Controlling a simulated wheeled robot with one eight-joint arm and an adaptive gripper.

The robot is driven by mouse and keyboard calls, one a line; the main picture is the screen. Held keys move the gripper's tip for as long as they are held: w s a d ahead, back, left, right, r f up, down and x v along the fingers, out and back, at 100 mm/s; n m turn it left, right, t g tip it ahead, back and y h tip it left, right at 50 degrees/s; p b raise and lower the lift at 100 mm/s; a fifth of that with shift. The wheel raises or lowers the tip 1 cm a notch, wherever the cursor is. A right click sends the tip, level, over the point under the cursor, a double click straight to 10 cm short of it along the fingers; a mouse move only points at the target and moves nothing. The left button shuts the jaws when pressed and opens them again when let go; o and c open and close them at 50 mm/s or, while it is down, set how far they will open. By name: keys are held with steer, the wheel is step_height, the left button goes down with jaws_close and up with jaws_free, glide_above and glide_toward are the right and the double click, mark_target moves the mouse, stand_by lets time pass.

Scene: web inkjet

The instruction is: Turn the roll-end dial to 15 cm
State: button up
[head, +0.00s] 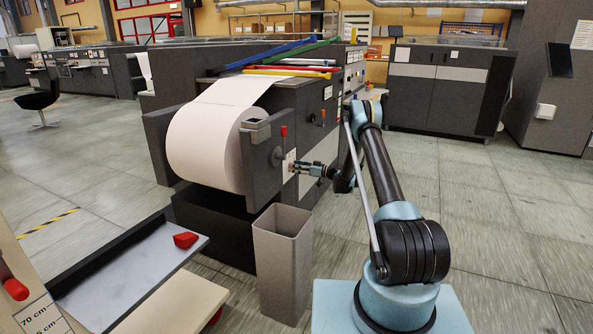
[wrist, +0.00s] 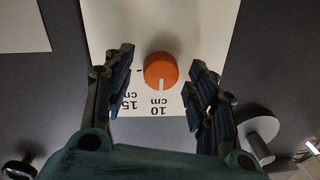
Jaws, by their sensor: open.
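The roll-end dial (wrist: 160,66) is a round orange knob on a white label plate (wrist: 191,22) in the wrist view. Its white pointer mark faces down in that view, toward the printed 10 cm. The 15 cm mark is printed to the left of that, and the text appears upside down. My gripper (wrist: 163,60) is open, with one finger on each side of the dial and a gap to both. In the head view my gripper (head: 302,168) reaches the panel beside the paper roll (head: 203,148). The dial cannot be made out there.
A grey bin (head: 283,262) stands on the floor below the gripper. A red-handled lever (head: 284,132) is on the panel above it. A tray table (head: 130,272) with a red piece (head: 185,240) stands at the lower left. In the wrist view, a grey round knob (wrist: 259,132) lies right of the fingers.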

steer(key=c, duration=1.1)
